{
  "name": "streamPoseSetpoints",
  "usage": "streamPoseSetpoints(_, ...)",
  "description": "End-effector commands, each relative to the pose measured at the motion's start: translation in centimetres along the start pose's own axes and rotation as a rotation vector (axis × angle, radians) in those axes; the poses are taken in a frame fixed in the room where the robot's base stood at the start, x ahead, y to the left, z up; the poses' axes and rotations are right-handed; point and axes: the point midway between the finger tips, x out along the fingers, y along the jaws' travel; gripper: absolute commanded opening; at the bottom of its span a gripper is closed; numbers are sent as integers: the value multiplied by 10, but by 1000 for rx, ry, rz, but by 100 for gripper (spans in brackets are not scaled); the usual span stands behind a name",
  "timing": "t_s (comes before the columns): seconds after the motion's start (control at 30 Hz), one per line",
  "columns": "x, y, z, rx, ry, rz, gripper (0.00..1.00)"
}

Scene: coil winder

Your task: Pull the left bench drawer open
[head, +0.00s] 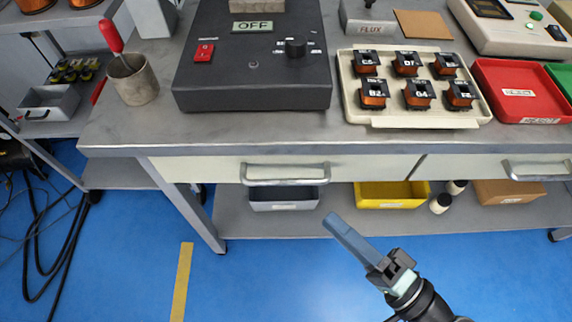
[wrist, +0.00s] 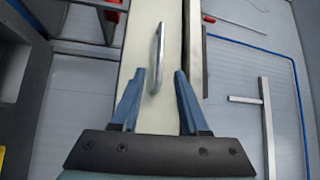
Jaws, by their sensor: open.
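The left bench drawer has a pale cream front (head: 210,168) below the grey bench top, and its front looks flush with the bench. Its metal bar handle (head: 285,180) runs along the front in the head view. My gripper (head: 342,232) is in front of the drawer, lower and to the right of the handle, apart from it. In the wrist view the handle (wrist: 157,58) lies ahead of the open blue fingers (wrist: 159,85), between their lines and nearer the left finger. Nothing is between the fingers.
The right drawer handle (head: 535,169) is on the same bench front. On top are a black control box (head: 252,70), a coil tray (head: 420,121) and a red bin (head: 515,85). A lower shelf (head: 330,222) holds grey and yellow bins. The blue floor in front is clear.

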Motion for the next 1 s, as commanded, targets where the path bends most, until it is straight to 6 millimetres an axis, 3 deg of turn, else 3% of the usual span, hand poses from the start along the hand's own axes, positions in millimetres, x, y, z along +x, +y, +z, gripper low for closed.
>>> streamPoseSetpoints(0.3,66,1,2,-1,-6,0,44)
streamPoseSetpoints(0.5,99,1,1,-2,-4,1,44)
streamPoseSetpoints(0.7,114,0,0,-1,-1,1,44)
streamPoseSetpoints(1.0,116,0,0,-1,-1,1,44)
